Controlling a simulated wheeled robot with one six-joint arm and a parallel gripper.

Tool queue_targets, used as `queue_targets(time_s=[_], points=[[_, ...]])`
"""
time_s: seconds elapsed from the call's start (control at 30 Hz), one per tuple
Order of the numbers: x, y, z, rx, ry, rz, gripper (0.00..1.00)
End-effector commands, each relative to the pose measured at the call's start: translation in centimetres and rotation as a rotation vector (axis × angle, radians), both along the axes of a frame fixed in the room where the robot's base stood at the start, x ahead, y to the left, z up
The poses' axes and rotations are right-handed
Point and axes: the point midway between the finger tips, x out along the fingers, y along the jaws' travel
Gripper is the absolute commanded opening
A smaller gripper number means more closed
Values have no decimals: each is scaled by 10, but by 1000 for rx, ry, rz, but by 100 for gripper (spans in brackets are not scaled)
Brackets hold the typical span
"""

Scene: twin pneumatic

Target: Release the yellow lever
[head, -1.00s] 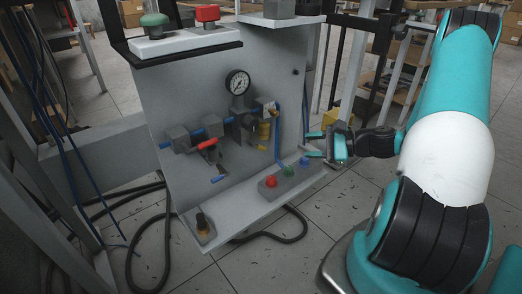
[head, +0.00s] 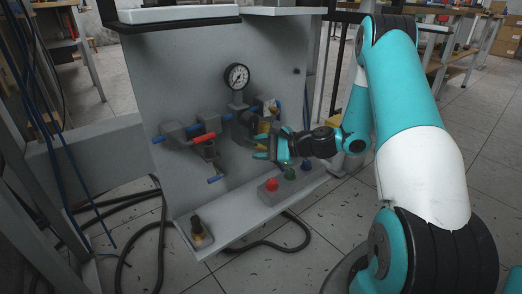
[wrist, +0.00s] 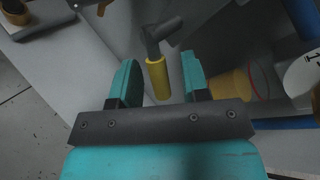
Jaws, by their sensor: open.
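The yellow lever (wrist: 157,80) shows in the wrist view as a yellow sleeve on a grey angled stem. It lies in the picture between the two teal fingers of my gripper (wrist: 159,62), with a gap on each side. My gripper is open and holds nothing. How far the lever is from the fingers in depth is hard to tell. In the head view my gripper (head: 269,147) is in front of the panel, right of the valves, and hides most of the lever's area.
The grey panel (head: 185,85) carries a pressure gauge (head: 236,77) and a red lever (head: 204,138). Below my gripper, a button box holds a red button (head: 272,184) and a green button (head: 290,174). A black knob (head: 197,223) stands on the ledge at left.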

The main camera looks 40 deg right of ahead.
Motion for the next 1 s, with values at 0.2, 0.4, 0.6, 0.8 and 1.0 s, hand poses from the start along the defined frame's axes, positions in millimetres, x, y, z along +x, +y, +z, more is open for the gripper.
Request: queue_targets(time_s=[0.2, 0.4, 0.6, 0.8, 1.0], points=[[0, 0, 0, -1, -1, 0, 31], [0, 0, 0, -1, -1, 0, 0], [0, -1, 8, -58, -2, -1, 0], [0, -3, 7, -138, -4, 0, 0], [0, -3, 4, -142, -5, 1, 0]])
